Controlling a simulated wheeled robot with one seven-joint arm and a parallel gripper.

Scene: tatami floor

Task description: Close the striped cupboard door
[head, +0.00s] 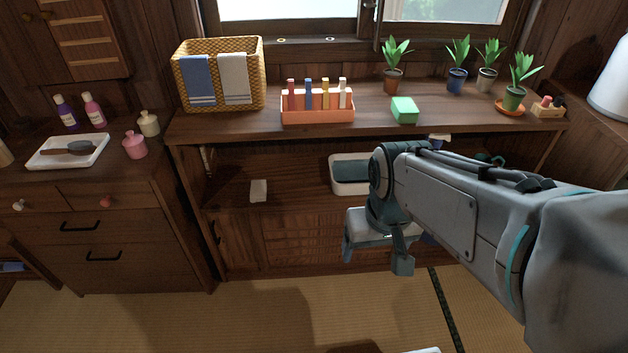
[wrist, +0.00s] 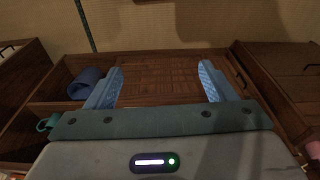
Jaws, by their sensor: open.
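A dark wooden cupboard door with pale horizontal stripes (head: 85,46) shows at the top left of the head view, cut off by the frame's top edge. A small round knob (head: 46,14) sits by its left side. I cannot tell how far the door stands open. My gripper (head: 376,256) is far to the right of it and lower, in front of the low cabinet. In the wrist view my gripper (wrist: 160,84) has its two blue fingers wide apart with nothing between them. The striped door does not show in the wrist view.
A long counter (head: 225,125) holds a wicker basket (head: 219,48), an orange rack (head: 317,110), a green box (head: 405,110) and several potted plants. A drawer chest with a white tray (head: 45,158) and bottles stands below the striped door. Tatami floor (head: 230,310) in front is mostly clear.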

